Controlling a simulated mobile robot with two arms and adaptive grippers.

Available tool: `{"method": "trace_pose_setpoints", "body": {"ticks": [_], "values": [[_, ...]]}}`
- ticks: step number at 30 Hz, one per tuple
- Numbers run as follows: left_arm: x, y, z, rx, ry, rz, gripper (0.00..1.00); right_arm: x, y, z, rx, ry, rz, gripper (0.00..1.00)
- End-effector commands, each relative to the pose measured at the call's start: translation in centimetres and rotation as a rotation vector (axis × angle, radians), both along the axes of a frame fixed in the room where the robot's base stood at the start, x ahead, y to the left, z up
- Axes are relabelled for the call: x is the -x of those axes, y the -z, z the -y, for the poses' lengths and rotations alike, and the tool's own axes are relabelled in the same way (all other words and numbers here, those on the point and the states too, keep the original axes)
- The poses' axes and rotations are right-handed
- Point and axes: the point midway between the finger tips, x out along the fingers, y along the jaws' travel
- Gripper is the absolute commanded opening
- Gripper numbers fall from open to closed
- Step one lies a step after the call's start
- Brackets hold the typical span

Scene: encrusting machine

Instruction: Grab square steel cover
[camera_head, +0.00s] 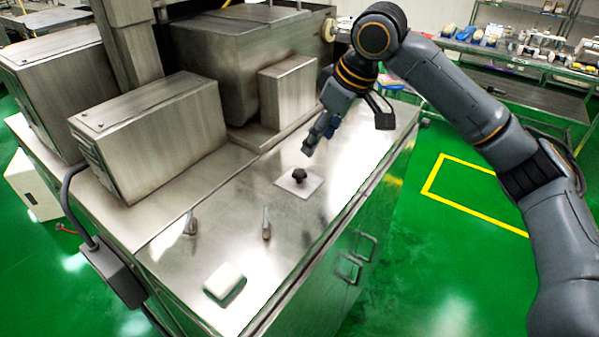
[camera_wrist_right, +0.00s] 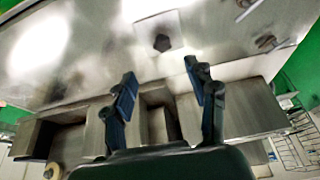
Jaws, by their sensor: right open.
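The square steel cover (camera_head: 312,185) lies flat on the steel top of the machine, with a black knob (camera_head: 299,175) standing at its middle. In the right wrist view the cover (camera_wrist_right: 146,28) is at the top centre, with its dark knob (camera_wrist_right: 162,43) ahead of my fingers. My right gripper (camera_head: 308,151) is above the machine top, a little behind and above the cover, and apart from it. In the right wrist view its two fingers (camera_wrist_right: 158,75) are spread, with nothing between them. My left gripper is not in view.
Two metal posts (camera_head: 266,223) (camera_head: 190,224) stand on the machine top left of and in front of the cover. A white block (camera_head: 224,281) lies near the front. Steel boxes (camera_head: 150,135) (camera_head: 287,92) stand behind and left. The steel around the cover is clear.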

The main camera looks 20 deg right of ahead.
Motion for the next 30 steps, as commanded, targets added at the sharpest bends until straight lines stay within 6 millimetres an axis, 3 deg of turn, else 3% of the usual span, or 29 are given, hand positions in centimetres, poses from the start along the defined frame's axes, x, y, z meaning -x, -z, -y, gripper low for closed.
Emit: {"method": "trace_pose_setpoints", "body": {"ticks": [1, 3, 7, 10, 15, 18, 24, 30], "values": [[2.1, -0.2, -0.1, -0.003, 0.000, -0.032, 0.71, -0.3, 0.9, -0.3, 0.000, -0.001, -0.004, 0.57], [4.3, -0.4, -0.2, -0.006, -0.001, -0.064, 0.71, -0.7, 2.1, -0.6, 0.000, -0.002, -0.002, 0.57], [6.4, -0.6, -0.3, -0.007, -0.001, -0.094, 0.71, -1.3, 3.7, -1.0, -0.001, 0.000, -0.001, 0.57], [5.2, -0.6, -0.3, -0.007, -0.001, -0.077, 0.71, -1.5, 4.4, -1.2, -0.002, 0.000, 0.001, 0.57], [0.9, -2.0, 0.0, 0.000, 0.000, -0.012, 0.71, -1.8, 5.7, -1.6, 0.001, 0.000, -0.002, 0.57], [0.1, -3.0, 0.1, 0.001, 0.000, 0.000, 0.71, -2.1, 7.2, -2.0, 0.000, 0.001, -0.002, 0.57], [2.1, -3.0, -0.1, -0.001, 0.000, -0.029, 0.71, -2.8, 9.2, -2.5, -0.001, 0.000, 0.002, 0.57], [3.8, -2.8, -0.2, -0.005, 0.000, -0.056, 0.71, -2.8, 9.4, -2.5, -0.001, 0.000, 0.003, 0.57]]}}
